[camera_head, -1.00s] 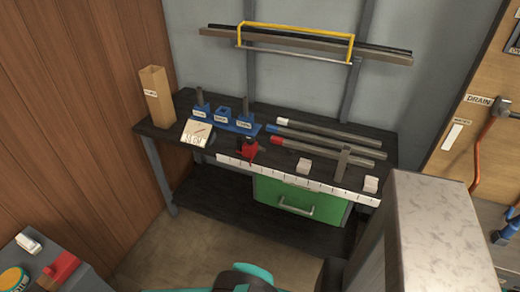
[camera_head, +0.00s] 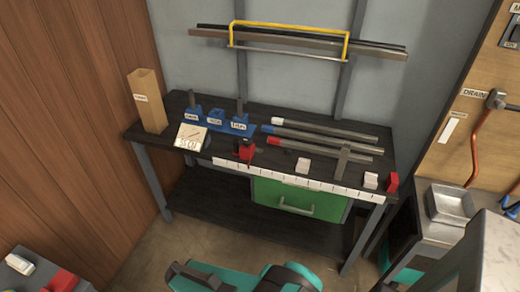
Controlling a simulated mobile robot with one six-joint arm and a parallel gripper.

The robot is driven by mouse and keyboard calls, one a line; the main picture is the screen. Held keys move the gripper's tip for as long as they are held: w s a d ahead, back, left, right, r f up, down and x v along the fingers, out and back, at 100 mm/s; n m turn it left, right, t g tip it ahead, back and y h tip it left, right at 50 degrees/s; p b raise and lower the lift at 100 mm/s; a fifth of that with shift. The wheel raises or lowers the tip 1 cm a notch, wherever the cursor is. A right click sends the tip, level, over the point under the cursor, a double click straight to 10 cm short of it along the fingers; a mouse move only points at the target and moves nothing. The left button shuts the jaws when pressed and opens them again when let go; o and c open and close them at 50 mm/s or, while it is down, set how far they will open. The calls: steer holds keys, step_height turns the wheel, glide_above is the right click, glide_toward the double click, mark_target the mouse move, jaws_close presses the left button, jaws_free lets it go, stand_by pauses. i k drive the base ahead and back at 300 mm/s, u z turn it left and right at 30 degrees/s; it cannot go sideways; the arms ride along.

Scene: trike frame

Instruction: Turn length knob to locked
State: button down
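No part is legibly marked as the length knob. A white scale strip (camera_head: 290,180) runs along the front edge of the dark workbench (camera_head: 185,208). A small red part with a dark top (camera_head: 246,153) stands near the strip's left end. A red piece (camera_head: 392,182) sits at the bench's right front corner. I cannot tell which, if either, is the knob, nor its setting. Teal and dark parts of my arm (camera_head: 290,277) show at the bottom edge, below and apart from the bench. My gripper's fingers cannot be made out.
Blue holders (camera_head: 214,120), a written card (camera_head: 190,137), several tubes (camera_head: 330,140) and white blocks (camera_head: 304,166) are on the bench. A wooden box (camera_head: 147,100) stands at its left. A green drawer (camera_head: 300,198) hangs below. A metal tray (camera_head: 449,203) is right. Floor shows before the bench.

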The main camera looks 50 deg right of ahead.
mark_target(247, 142)
steer(key=u, duration=0.4)
steer(key=k, duration=0.15)
steer(key=z, duration=2)
steer(key=k, duration=0.9)
steer(key=u, duration=0.15)
steer(key=i, duration=0.7)
steer(key=u, duration=0.05)
